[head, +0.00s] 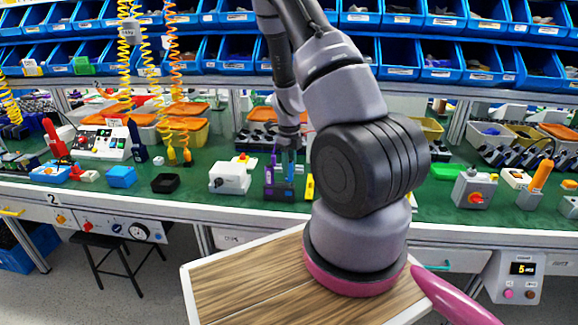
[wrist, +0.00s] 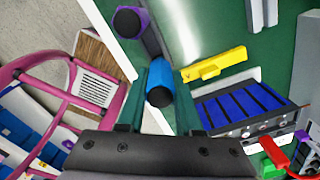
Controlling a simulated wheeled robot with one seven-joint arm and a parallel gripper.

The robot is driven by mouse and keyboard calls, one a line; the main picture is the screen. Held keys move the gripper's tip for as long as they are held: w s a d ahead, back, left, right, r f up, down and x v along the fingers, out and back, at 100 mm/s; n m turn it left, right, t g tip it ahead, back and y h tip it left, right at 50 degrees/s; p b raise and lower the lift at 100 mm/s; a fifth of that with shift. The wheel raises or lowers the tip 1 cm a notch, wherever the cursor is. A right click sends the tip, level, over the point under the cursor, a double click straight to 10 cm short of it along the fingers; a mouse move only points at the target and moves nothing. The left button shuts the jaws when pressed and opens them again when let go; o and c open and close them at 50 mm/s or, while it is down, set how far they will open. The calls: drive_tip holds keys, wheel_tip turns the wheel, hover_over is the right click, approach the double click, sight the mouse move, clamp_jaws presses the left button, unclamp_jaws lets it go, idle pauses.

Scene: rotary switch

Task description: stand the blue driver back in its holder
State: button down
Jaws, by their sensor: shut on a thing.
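The blue driver (wrist: 160,82) shows its round dark handle end between my gripper's (wrist: 158,100) two teal fingers, in the wrist view. My gripper is shut on its handle. A purple driver (head: 270,172) stands upright at the holder, left of my gripper. It also shows in the wrist view (wrist: 130,22), beyond the blue driver. The blue driver's lower end is hidden in the wrist view, and I cannot tell whether it is in the holder.
A grey box with a red knob (head: 474,188) is farther right. Yellow and orange coiled cords (head: 175,95) hang at the left.

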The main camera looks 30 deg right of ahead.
drive_tip(key=shift+f, duration=1.05)
drive_tip(key=shift+f, duration=0.1)
drive_tip(key=c, duration=0.5)
unclamp_jaws()
wheel_tip(320, 180, up, 11)
drive_tip(key=shift+f, duration=0.1)
